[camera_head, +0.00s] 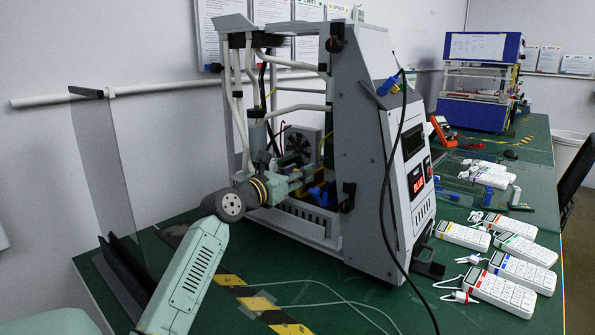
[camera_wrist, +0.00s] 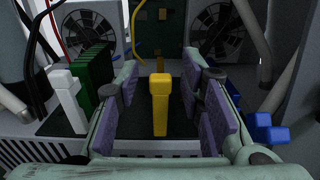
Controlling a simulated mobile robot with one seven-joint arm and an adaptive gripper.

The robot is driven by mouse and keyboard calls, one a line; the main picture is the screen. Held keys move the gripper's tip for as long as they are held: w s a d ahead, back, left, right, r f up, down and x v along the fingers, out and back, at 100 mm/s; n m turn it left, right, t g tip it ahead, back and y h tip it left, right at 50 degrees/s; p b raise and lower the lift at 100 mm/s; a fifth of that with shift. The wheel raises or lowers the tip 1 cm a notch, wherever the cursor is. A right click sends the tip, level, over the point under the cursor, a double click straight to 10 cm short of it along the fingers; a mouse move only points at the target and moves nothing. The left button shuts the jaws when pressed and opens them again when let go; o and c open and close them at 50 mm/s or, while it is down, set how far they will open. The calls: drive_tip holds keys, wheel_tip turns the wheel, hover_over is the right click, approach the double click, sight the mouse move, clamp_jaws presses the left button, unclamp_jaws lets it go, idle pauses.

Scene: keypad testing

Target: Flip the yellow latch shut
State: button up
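The yellow latch (camera_wrist: 160,105) stands upright in the middle of the wrist view, inside the grey test machine (camera_head: 365,150). My gripper (camera_wrist: 163,95) is open, with one purple-padded finger on each side of the latch. Gaps show between the latch and both pads, so the fingers do not look to be touching it. In the head view my gripper (camera_head: 308,177) reaches into the open side of the machine. The latch cannot be made out there, behind my gripper and the frame.
A white latch (camera_wrist: 66,100) stands left of my gripper and a blue latch (camera_wrist: 268,132) right of it. Fans (camera_wrist: 222,32) and a green board sit behind. Frame posts and hoses surround the opening. Several white keypads (camera_head: 500,290) lie on the green table (camera_head: 400,318).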

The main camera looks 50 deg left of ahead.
drive_tip(key=shift+c, duration=0.5)
clamp_jaws()
idle(0.4)
